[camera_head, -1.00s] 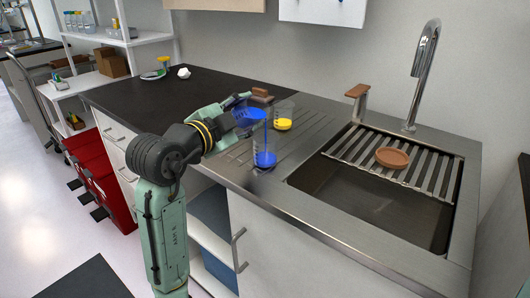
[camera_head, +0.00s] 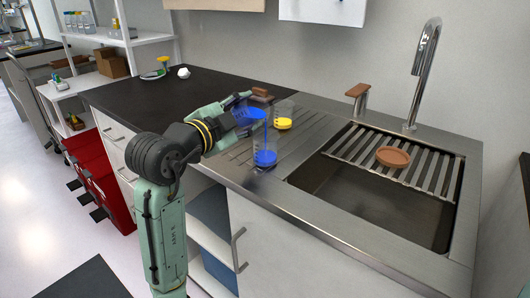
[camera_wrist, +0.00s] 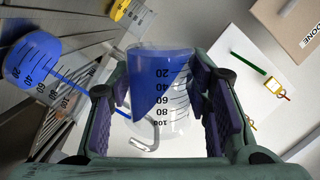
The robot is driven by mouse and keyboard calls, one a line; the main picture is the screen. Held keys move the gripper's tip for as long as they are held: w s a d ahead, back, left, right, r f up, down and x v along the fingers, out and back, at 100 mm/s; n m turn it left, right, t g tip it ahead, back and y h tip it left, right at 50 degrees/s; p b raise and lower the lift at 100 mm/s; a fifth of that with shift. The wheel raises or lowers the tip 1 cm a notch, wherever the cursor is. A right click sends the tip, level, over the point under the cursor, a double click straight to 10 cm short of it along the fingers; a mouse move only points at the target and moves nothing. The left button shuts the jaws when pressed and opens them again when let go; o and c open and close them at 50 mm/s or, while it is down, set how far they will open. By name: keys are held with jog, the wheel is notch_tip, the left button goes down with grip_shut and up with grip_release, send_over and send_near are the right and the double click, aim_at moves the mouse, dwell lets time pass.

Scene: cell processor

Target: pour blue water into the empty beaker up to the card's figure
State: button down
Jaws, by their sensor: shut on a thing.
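My gripper (camera_head: 234,110) is shut on a clear graduated beaker (camera_wrist: 160,90) holding blue water, tilted strongly, above the drainboard. A thin blue stream runs from its lip into a second clear beaker (camera_head: 264,158), which stands upright near the counter's front edge. The second beaker also shows at the left of the wrist view (camera_wrist: 38,75), with blue water inside. Its exact level against the marks cannot be read. A third beaker (camera_head: 283,122) with yellow liquid stands behind, and it shows at the top of the wrist view (camera_wrist: 127,10). No card's figure is legible.
The sink (camera_head: 360,200) with a slatted rack (camera_head: 350,150) and a brown dish (camera_head: 393,157) lies to the right, below a tall faucet (camera_head: 425,70). A brown block (camera_head: 261,93) is behind my gripper. The dark counter (camera_head: 150,100) on the left is mostly clear.

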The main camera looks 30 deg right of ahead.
jog(key=shift+m+b, duration=0.7)
jog(key=shift+b, duration=0.45)
dwell(1.8)
jog(key=shift+r+n+p, duration=0.3)
jog(key=shift+n+p, duration=0.1)
jog(key=shift+p, duration=0.35)
jog(key=shift+n+p, duration=1)
jog(key=shift+p, duration=0.1)
jog(key=r+n+p, duration=0.1)
jog(key=n+p, duration=0.1)
jog(key=p, duration=0.1)
jog(key=shift+s+d+r+g, duration=0.1)
jog(key=shift+s+g, duration=0.05)
jog(key=shift+g, duration=0.25)
jog(key=shift+s+n+p, duration=0.1)
jog(key=shift+n+p, duration=0.4)
jog(key=shift+p, duration=0.15)
jog(key=shift+n, duration=0.3)
jog(key=shift+f, duration=0.25)
